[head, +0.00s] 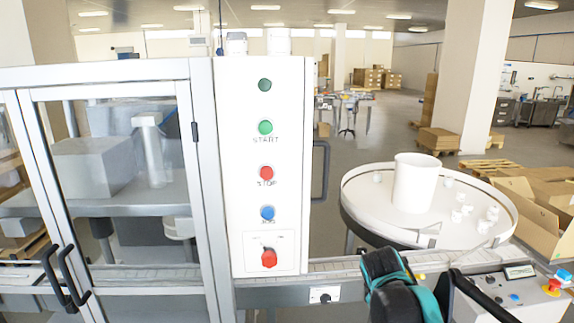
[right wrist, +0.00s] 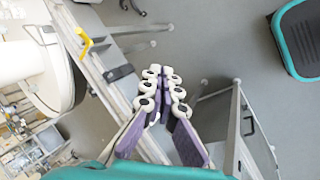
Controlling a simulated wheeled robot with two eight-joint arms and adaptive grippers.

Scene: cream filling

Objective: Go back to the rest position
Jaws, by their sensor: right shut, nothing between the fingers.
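My right gripper (right wrist: 160,88) shows in the right wrist view with its white-tipped, purple-padded fingers together and nothing between them. It is above the metal conveyor rail and beside a framed panel with a handle. In the head view my right arm, black and teal, comes up from the bottom right in front of the conveyor (head: 340,268). Its fingers cannot be made out there. My left gripper is in neither view.
A white control panel (head: 284,190) with coloured buttons stands beside a glass-doored cabinet (head: 195,230). A round turntable (head: 365,222) at the right bears a white cylinder (head: 414,182) and several small white jars. A button console (head: 530,308) is at the lower right.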

